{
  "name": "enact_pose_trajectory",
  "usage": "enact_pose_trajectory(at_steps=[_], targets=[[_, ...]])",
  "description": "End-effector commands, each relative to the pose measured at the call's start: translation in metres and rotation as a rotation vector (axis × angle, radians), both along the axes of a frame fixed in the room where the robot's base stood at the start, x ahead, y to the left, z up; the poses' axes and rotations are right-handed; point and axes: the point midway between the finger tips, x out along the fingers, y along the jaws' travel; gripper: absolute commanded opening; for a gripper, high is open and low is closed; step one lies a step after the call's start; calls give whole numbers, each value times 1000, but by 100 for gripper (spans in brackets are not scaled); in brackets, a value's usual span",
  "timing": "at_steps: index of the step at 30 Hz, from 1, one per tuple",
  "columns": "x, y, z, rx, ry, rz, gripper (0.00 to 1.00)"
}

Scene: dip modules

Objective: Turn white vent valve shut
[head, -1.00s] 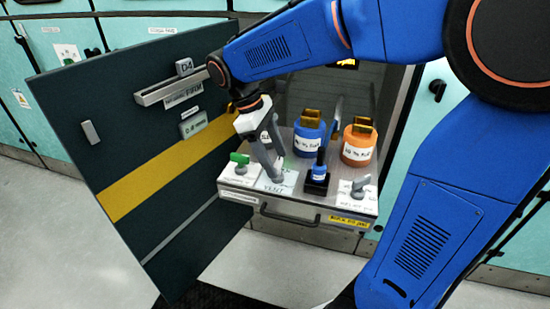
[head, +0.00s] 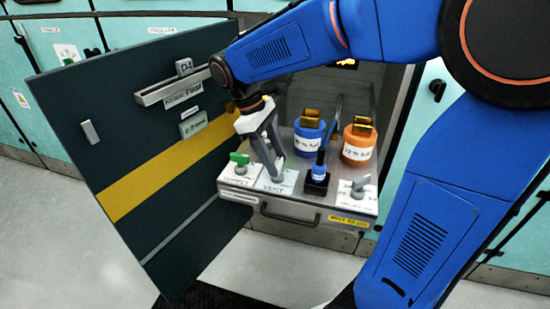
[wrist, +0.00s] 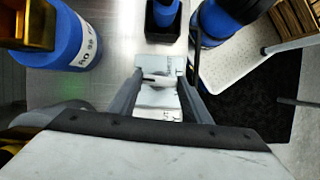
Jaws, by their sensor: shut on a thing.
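The white vent valve (head: 278,178) stands on a pale plate marked VENT (head: 270,187) at the front left of the pulled-out metal tray. Its white handle (wrist: 158,79) shows between the fingertips in the wrist view. My gripper (head: 273,172) points down from above and is shut on this handle; the grey fingers cover part of it in the head view. The handle's exact angle is hard to tell behind the fingers.
The open dark door (head: 150,150) is at the left.

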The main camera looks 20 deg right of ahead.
Motion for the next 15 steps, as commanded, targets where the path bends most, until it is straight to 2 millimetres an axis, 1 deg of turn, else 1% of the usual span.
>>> enact_pose_trajectory(at_steps=[8, 15], targets=[[2, -2, 0, 1, 0, -203, 21], [2, -4, 1, 1, 0, -431, 21]])
